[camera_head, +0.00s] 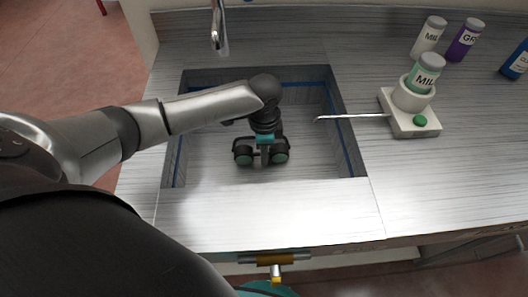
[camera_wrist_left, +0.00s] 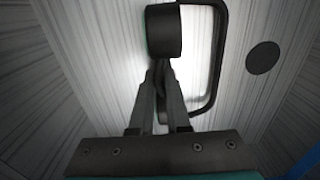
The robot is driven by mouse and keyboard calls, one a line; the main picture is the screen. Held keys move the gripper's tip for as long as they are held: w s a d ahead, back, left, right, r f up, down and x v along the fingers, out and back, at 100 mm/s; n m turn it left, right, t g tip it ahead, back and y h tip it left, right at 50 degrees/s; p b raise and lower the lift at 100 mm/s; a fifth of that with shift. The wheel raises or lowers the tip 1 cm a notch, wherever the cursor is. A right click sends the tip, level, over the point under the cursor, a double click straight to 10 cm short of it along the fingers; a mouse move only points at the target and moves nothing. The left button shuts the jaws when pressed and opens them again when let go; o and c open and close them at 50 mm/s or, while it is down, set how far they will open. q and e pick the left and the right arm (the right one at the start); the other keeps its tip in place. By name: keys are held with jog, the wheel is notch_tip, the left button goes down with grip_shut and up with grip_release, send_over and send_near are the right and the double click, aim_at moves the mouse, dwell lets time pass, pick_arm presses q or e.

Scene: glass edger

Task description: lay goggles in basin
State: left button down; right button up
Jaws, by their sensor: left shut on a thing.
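The goggles (camera_head: 280,157) are black with two round teal-lined cups and a thin dark frame. They are inside the walls of the sunken metal basin (camera_head: 346,138), near its middle. My left gripper (camera_head: 265,157) reaches down into the basin and is shut on the goggles between the cups. In the left wrist view, the closed fingers (camera_wrist_left: 162,75) meet the goggles (camera_wrist_left: 163,32), with one dark cup and the curved frame showing. I cannot tell whether the goggles touch the basin floor.
A tap (camera_head: 218,28) hangs over the basin's back edge. A white device (camera_head: 410,118) with a green button holds a green-labelled bottle (camera_head: 426,72), and its thin rod (camera_head: 352,116) reaches over the basin's right side. More bottles stand at the back right. The front counter is clear.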

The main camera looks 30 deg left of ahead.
pick_arm(q)
jog(key=c, duration=0.9)
grip_release()
jog(key=shift+c, duration=0.2)
jog(key=shift+o, duration=0.2)
jog(key=shift+r, duration=0.1)
notch_tip(320, 180, up, 12)
jog(key=p, duration=0.4)
pick_arm(e)
jog(key=r, duration=0.1)
jog(key=s+a+r, duration=0.2)
jog(key=shift+s+r, duration=0.1)
jog(key=shift+r, duration=0.25)
jog(key=shift+d, duration=0.2)
